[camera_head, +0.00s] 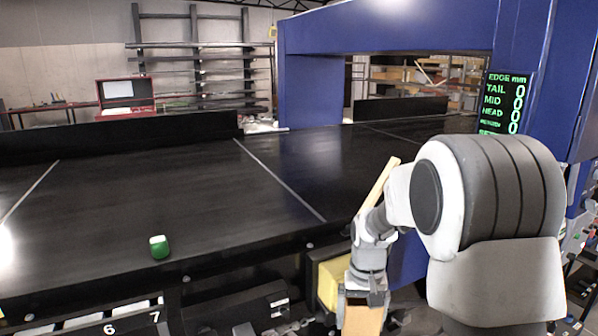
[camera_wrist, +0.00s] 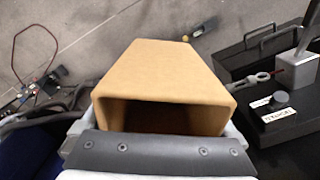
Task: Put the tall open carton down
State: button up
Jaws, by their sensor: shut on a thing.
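The tall open carton (camera_wrist: 165,75) is tan and fills the middle of the wrist view, its dark open end towards the camera. My gripper (camera_head: 366,292) is shut on it, with grey finger parts showing at both sides of the carton in the wrist view. In the head view only a tan part of the carton (camera_head: 362,322) shows below my gripper at the bottom edge, in front of the conveyor; the rest is hidden or out of frame. I cannot tell whether its far end touches anything.
The black conveyor (camera_head: 130,205) is mostly bare, with a small green and white object (camera_head: 159,247) near its front edge. A blue detector arch (camera_head: 390,30) spans it. A yellow block (camera_head: 330,282) is beside my arm. A black box with a lever (camera_wrist: 270,85) stands right of the carton.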

jog(key=shift+d+f+n, duration=0.2)
jog(key=shift+f+n, duration=0.1)
jog(key=shift+f, duration=0.15)
jog(key=shift+d+f+n, duration=0.2)
jog(key=shift+f+n, duration=0.1)
jog(key=shift+f, duration=0.15)
jog(key=shift+a+r, duration=0.1)
jog(key=s+f, duration=0.4)
jog(key=f, duration=0.1)
jog(key=shift+f, duration=0.2)
